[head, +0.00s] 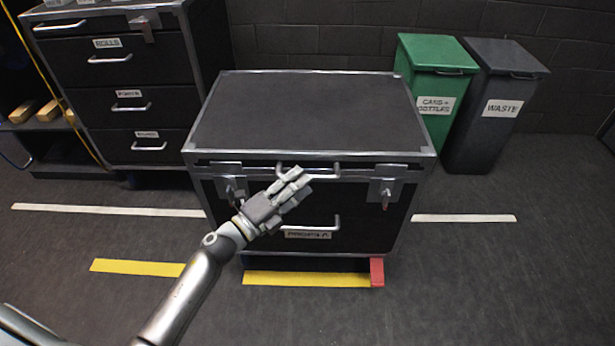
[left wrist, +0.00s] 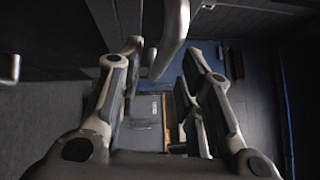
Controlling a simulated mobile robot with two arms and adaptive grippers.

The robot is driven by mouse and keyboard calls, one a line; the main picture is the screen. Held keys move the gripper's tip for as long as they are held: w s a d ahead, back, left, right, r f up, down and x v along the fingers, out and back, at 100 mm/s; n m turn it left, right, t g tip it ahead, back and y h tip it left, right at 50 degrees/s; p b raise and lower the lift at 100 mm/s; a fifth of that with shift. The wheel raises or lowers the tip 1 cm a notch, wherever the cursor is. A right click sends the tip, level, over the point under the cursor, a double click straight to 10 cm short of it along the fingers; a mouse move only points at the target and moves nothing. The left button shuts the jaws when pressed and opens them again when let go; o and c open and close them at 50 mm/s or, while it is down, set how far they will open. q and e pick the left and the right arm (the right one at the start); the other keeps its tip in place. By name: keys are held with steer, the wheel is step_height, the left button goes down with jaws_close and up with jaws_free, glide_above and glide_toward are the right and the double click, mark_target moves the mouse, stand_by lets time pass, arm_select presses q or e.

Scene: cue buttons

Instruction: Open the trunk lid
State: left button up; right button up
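The black trunk (head: 355,228) with silver edges stands in the middle of the head view, and its flat lid (head: 307,108) is down. A silver lid handle (head: 325,166) is at the front edge, between a left latch (head: 231,188) and a right latch (head: 386,192). My left gripper (head: 299,180) is in front of the trunk, at the lid handle. In the left wrist view its fingers (left wrist: 164,56) are apart, with a metal handle bar (left wrist: 173,38) near their tips; I cannot tell whether they touch. My right gripper is not in view.
A lower drawer handle (head: 325,227) sits below the lid handle. A black drawer cabinet (head: 120,90) stands at left. A green bin (head: 431,90) and a grey waste bin (head: 492,110) stand at right. A red block (head: 377,272) is by the trunk's front base. The front floor is clear.

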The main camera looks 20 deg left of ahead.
arm_select(q)
steer(key=shift+x, duration=1.65)
jaws_close()
